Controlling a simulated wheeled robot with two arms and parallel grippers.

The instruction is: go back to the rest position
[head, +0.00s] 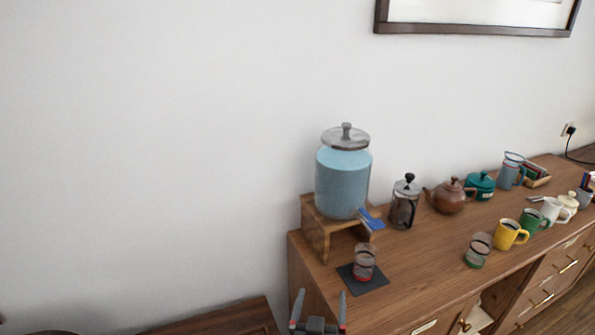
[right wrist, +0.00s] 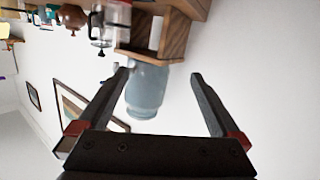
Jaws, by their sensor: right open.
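My right gripper (head: 318,312) shows at the bottom of the head view, in front of the sideboard's left end, with its two fingers apart and nothing between them. In the right wrist view the open fingers (right wrist: 160,85) frame empty air, with the blue dispenser (right wrist: 148,92) beyond them. In the head view that blue dispenser (head: 343,180) stands on a wooden stand (head: 318,235). A glass with a red base (head: 364,262) sits on a dark square mat (head: 372,284) below the dispenser's blue tap. My left gripper is out of view.
The sideboard (head: 410,285) also holds a French press (head: 404,205), a brown teapot (head: 450,197), a teal pot (head: 480,185), a glass with a green base (head: 478,250) and a yellow mug (head: 508,235). More mugs stand to the right. A lower wooden surface (head: 225,320) lies at left.

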